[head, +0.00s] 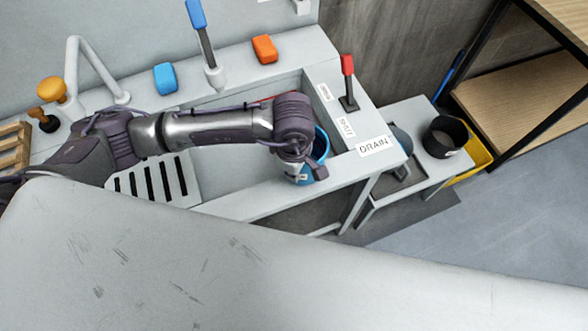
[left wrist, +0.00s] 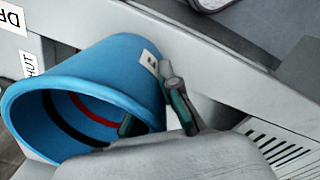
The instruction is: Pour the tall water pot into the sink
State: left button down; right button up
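The blue pot (head: 322,146) is over the right end of the sink (head: 222,180), mostly hidden behind my left gripper (head: 303,172) in the head view. In the left wrist view the blue pot (left wrist: 90,75) shows its wide open mouth, red and black bands inside, and a small white label outside. One finger of my left gripper (left wrist: 155,116) is inside the mouth and one outside, shut on the wall. I cannot tell how far the pot is tilted or whether water is in it. My right gripper is not in view.
A faucet (head: 75,62), a blue lever (head: 203,38) and a red lever (head: 348,82) rise around the sink. Blue (head: 165,78) and orange (head: 264,48) blocks lie on the back ledge. A low side table (head: 428,170) at right holds a black pot (head: 445,137).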

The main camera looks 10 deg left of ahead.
pick_arm(q)
jog(key=shift+r, duration=0.1)
jog(key=shift+r+p, duration=0.8)
jog(key=shift+r, duration=1.15)
